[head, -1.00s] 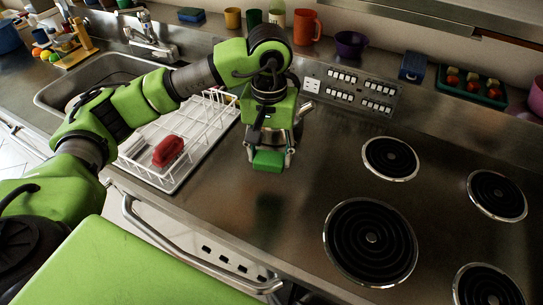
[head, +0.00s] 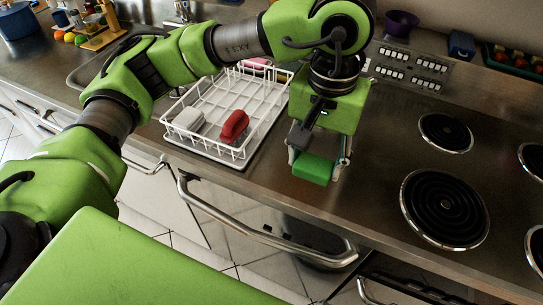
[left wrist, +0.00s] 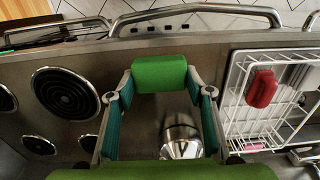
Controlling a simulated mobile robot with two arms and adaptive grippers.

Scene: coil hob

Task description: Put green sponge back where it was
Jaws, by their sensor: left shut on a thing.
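The green sponge (head: 314,168) is held in my left gripper (head: 318,162), above the steel counter near its front edge, between the dish rack and the hob. In the left wrist view, the sponge (left wrist: 159,73) sits between the two fingertips of the left gripper (left wrist: 158,88). The white wire dish rack (head: 214,146) stands to the left of the gripper. A red sponge (head: 234,126) and a grey-white sponge (head: 188,119) lie in its front part. My right gripper is not in view.
The coil hob's burners (head: 445,208) lie to the right. A shiny metal vessel (left wrist: 182,140) stands on the counter close to the gripper in the left wrist view. A pink item (head: 256,64) is at the rack's back. An oven handle (head: 265,232) runs below the counter edge.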

